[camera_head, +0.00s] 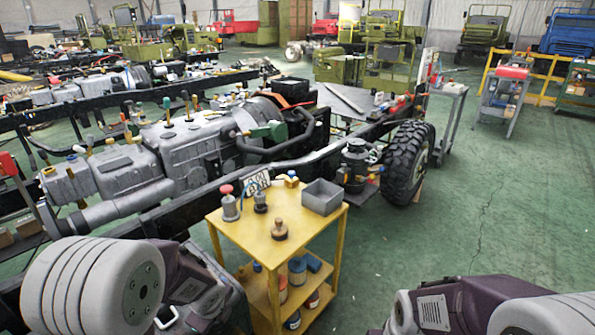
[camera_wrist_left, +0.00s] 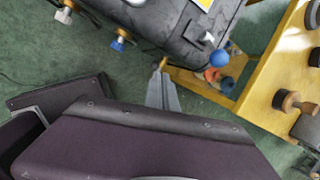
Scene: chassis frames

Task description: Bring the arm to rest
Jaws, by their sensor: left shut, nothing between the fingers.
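My left arm (camera_head: 105,285) shows at the lower left of the head view, and its gripper is outside that view. In the left wrist view, my left gripper (camera_wrist_left: 163,88) is a pair of narrow grey fingers, shut with nothing between them. It points at the floor gap between a dark machine part and the yellow cart. A dark purple link of mine fills the lower part of that view. My right arm (camera_head: 490,308) shows at the lower right of the head view, and its gripper is not in view.
A yellow cart (camera_head: 300,252) stands ahead with a grey bin (camera_head: 322,198), a brown knob-shaped piece (camera_head: 279,231) and a red-topped grey piece (camera_head: 229,204) on top. A truck chassis with a large tire (camera_head: 408,163) lies behind it. Green floor (camera_head: 480,210) is clear at right.

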